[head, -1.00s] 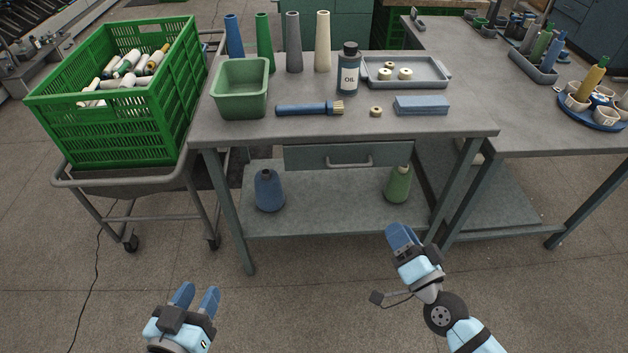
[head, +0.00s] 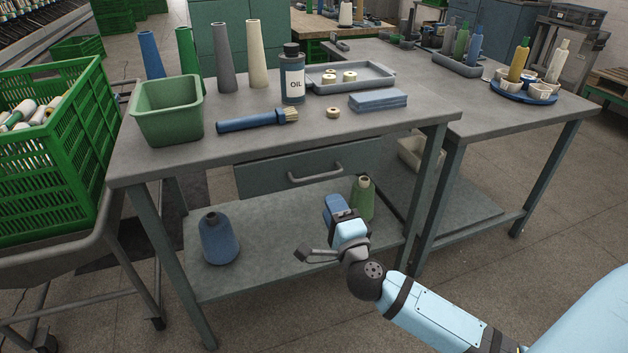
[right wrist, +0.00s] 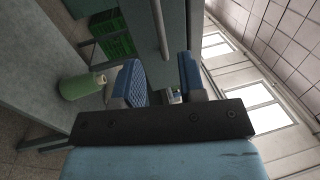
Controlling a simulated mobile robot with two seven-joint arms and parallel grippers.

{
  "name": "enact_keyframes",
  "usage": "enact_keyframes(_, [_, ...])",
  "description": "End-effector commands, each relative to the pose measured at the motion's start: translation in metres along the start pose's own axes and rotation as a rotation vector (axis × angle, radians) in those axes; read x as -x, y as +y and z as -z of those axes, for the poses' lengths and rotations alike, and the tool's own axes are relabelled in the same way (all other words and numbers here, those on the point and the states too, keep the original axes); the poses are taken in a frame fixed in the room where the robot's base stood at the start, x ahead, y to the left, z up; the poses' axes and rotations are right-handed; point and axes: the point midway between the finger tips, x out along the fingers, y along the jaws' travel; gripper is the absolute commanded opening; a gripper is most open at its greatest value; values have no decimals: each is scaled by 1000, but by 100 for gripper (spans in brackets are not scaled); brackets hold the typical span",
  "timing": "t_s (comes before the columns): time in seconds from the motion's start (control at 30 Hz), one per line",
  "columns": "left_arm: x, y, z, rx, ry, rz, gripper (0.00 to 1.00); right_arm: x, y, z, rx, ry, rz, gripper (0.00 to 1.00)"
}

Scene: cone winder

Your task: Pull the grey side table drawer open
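The grey side table (head: 290,135) has a grey drawer (head: 262,178) under its top, and the drawer looks shut. A light bar handle (head: 316,173) runs across the drawer front. My right gripper (head: 335,202) is below and slightly right of the handle in the head view, apart from it. In the right wrist view its two blue fingers (right wrist: 160,82) are spread with nothing held between them. The handle (right wrist: 160,30) shows there as an upright bar beyond the fingers, lined up with the gap. My left gripper is out of view.
A green crate (head: 50,165) on a trolley is at the left. Table legs flank the drawer.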

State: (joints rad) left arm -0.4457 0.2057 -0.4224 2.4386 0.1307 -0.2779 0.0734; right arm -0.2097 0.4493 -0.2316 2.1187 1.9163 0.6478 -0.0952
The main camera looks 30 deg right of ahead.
Motion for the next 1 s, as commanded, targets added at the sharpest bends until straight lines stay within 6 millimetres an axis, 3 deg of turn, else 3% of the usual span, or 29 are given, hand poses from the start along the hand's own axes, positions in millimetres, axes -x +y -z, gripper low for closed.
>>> enact_keyframes(0.2, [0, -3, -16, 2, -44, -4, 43, -48, 1, 0, 2, -1, 5, 37])
enact_keyframes(0.43, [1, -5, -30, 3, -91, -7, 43, -84, 2, 0, 2, -1, 2, 37])
enact_keyframes(0.6, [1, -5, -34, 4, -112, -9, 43, -97, 1, 0, 2, -1, 1, 37])
enact_keyframes(0.9, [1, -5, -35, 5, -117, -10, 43, -99, 0, 0, 2, -1, 0, 37])
enact_keyframes(0.93, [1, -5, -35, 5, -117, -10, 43, -99, 0, 0, 2, -1, 0, 35])
enact_keyframes(1.0, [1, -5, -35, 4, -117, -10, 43, -99, 0, 0, 2, -1, 0, 19])
